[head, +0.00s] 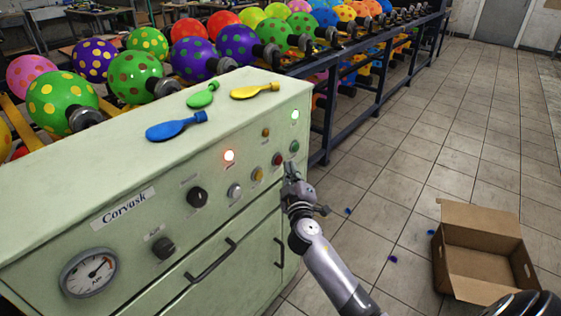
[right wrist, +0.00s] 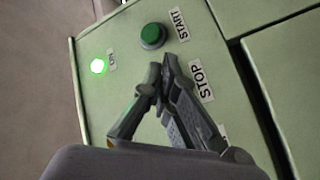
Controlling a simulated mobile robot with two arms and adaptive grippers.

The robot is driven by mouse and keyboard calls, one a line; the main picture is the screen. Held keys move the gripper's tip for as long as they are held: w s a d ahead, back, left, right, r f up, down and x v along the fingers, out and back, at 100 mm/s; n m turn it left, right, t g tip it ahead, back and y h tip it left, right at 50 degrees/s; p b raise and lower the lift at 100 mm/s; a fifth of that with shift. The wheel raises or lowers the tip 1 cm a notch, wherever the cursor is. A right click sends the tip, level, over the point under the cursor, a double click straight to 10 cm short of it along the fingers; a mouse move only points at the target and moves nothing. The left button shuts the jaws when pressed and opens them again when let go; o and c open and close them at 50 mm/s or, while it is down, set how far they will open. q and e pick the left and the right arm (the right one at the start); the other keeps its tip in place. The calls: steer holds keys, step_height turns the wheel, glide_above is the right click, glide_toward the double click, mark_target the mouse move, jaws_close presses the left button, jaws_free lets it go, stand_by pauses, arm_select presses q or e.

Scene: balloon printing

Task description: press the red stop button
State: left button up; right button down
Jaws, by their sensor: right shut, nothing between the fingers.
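The red stop button (head: 278,159) is on the front panel of the pale green cabinet (head: 60,190), below and left of the green start button (head: 294,146). My right gripper (head: 290,168) is shut and empty, with its tips in front of the panel just right of the red button. In the right wrist view, the shut fingers (right wrist: 160,72) lie beside the STOP label (right wrist: 201,80) and hide the red button. The green button (right wrist: 153,36) shows clear of them. Whether the fingertips touch the panel, I cannot tell. My left gripper is not in view.
A green lamp (head: 295,114) and a red lamp (head: 229,155) are lit. Several knobs and a gauge (head: 89,273) share the panel. Deflated balloons lie on top; inflated balloons line a rack behind. An open cardboard box (head: 480,212) stands on the floor.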

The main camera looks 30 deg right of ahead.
steer(key=shift+w+a, duration=0.1)
steer(key=shift+w, duration=0.15)
steer(key=shift+w+a+b, duration=0.25)
steer(key=shift+w+b, duration=0.15)
steer(key=shift+w, duration=0.15)
stand_by(0.8)
steer(key=shift+s+d, duration=0.2)
steer(key=shift+s, duration=0.3)
steer(key=shift+s+d, duration=0.15)
steer(key=shift+s, duration=0.3)
steer(key=shift+s+d+p, duration=0.15)
steer(key=shift+s+d, duration=0.25)
steer(key=shift+s, duration=0.5)
steer(key=shift+s+d+p, duration=0.1)
steer(key=shift+s+d, duration=0.25)
steer(key=shift+s, duration=0.6)
steer(key=shift+s+d+p, duration=0.15)
steer(key=shift+s+d, duration=0.25)
steer(key=shift+s, duration=0.5)
